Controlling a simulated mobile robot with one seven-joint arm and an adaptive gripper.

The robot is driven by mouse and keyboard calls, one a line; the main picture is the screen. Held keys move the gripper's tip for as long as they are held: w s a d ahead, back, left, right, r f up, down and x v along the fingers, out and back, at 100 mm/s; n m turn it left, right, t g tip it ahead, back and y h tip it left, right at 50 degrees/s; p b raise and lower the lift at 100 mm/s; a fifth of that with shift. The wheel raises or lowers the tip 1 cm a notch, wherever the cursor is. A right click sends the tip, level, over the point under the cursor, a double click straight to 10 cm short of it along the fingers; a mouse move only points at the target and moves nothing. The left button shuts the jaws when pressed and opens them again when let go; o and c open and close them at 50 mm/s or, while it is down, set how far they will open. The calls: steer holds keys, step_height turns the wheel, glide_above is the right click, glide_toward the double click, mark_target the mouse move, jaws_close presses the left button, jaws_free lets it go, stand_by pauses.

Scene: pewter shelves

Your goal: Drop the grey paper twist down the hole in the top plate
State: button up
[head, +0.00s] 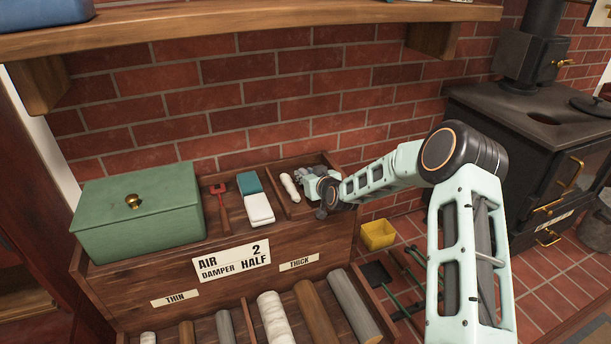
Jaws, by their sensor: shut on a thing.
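My gripper (318,190) is low over the right-hand compartment of the wooden rack, shut on the grey paper twist (303,172), which is mostly hidden by the gripper and small in view. A white twist-shaped piece (290,187) lies just left of the gripper in the same compartment. The black stove's top plate (520,108) is at the right, well away from my gripper. A dark round hole (560,116) shows in the plate, and a dark round lid (592,105) lies to its right.
A green box (138,222), a red-headed tool (220,204) and a blue-and-white block (256,200) stand left on the rack. Logs (318,312) lie in the lower bins. A wooden shelf (250,20) overhangs above. A yellow tub (378,235) stands on the floor tiles. The stovepipe (540,45) rises behind the plate.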

steer(key=shift+f+b, duration=0.3)
steer(key=o, duration=0.8)
steer(key=shift+r, duration=0.1)
steer(key=shift+o, duration=0.2)
steer(key=shift+r+p, duration=0.2)
steer(key=shift+p, duration=0.8)
